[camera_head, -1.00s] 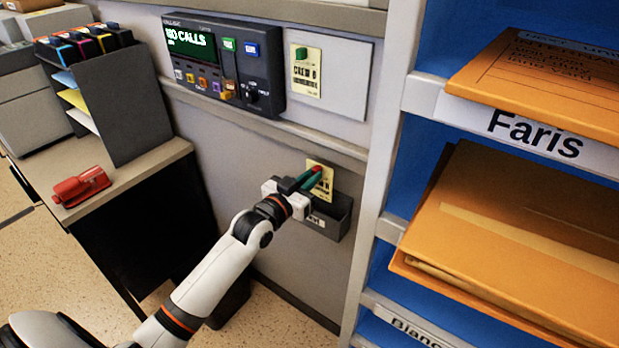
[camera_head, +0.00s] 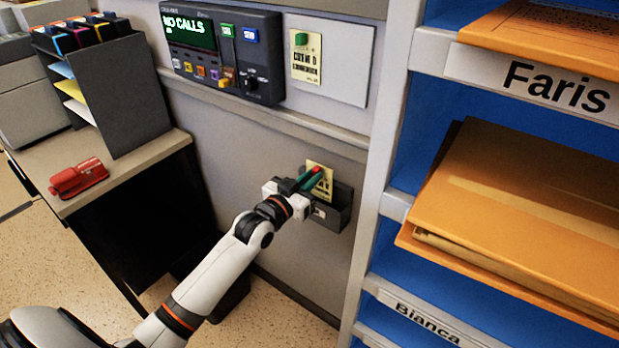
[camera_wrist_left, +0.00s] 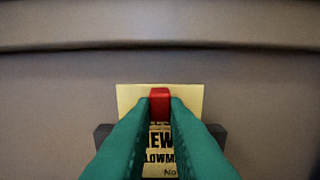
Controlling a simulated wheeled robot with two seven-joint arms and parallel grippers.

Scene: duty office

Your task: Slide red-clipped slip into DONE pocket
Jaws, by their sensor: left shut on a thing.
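The yellow slip (camera_head: 322,172) has a red clip (camera_head: 316,169) at its top and black print on its face. My left gripper (camera_head: 310,178) is shut on the red clip, with its green fingers on either side. The clip (camera_wrist_left: 160,102) and slip (camera_wrist_left: 130,95) also show in the left wrist view. The dark pocket (camera_head: 334,213) is fixed low on the wall, with a small light label on its front. The slip's lower part is at the pocket's mouth. The gripper partly hides it, so I cannot tell how deep it sits. My right gripper is out of view.
A green-clipped slip (camera_head: 306,58) hangs on the pale wall board above. A call panel (camera_head: 222,50) is left of it. The shelf unit (camera_head: 388,150) with orange envelopes stands close on the right. A red stapler (camera_head: 78,178) lies on the desk at left.

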